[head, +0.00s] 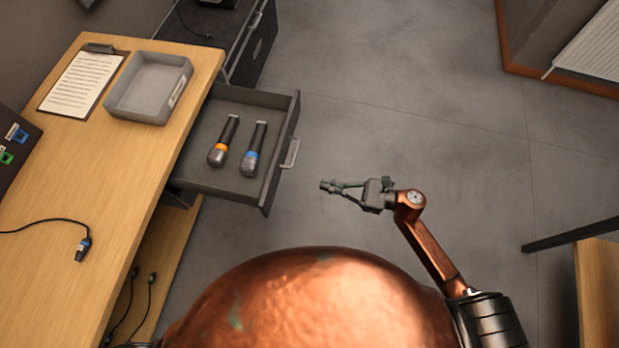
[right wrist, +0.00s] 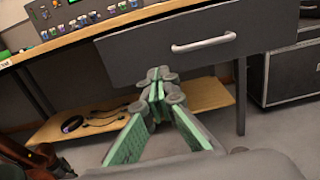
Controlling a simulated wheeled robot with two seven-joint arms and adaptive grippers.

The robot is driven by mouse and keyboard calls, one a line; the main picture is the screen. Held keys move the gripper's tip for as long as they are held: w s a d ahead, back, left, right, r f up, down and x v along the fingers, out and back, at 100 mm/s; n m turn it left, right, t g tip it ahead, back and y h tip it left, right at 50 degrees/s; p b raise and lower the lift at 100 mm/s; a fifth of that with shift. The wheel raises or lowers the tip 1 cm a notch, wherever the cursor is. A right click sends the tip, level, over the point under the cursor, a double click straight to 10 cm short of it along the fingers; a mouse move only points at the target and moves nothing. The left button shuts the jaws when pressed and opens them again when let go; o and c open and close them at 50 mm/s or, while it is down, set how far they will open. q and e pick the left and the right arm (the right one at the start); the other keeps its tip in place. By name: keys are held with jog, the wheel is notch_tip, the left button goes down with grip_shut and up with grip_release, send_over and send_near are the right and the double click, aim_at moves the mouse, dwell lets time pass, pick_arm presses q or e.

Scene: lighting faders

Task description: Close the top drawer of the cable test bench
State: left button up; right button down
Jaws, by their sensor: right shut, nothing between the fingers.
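The top drawer (head: 283,143) of the wooden cable test bench (head: 150,180) stands pulled out to the right. Two microphones lie in it, one with an orange ring (head: 222,142) and one with a blue ring (head: 254,150). The drawer's metal handle (head: 290,153) is on its front, and it also shows in the right wrist view (right wrist: 203,42). My right gripper (head: 326,186) is shut and empty, to the right of the drawer front and apart from it. In the right wrist view its fingertips (right wrist: 156,78) are below and left of the handle. My left gripper is not in view.
A grey tray (head: 148,88) and a clipboard (head: 82,84) lie on the bench top. A cable with a blue connector (head: 83,245) is near its front. A dark case (head: 245,40) stands behind the drawer. The floor right of the drawer is clear.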

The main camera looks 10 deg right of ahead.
aim_at(277, 175)
jog(key=b+x, duration=0.1)
jog(key=x, duration=1.2)
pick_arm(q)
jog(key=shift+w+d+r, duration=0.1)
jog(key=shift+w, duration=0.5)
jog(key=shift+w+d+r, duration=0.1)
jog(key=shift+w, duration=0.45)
pick_arm(e)
jog(key=shift+a, duration=0.1)
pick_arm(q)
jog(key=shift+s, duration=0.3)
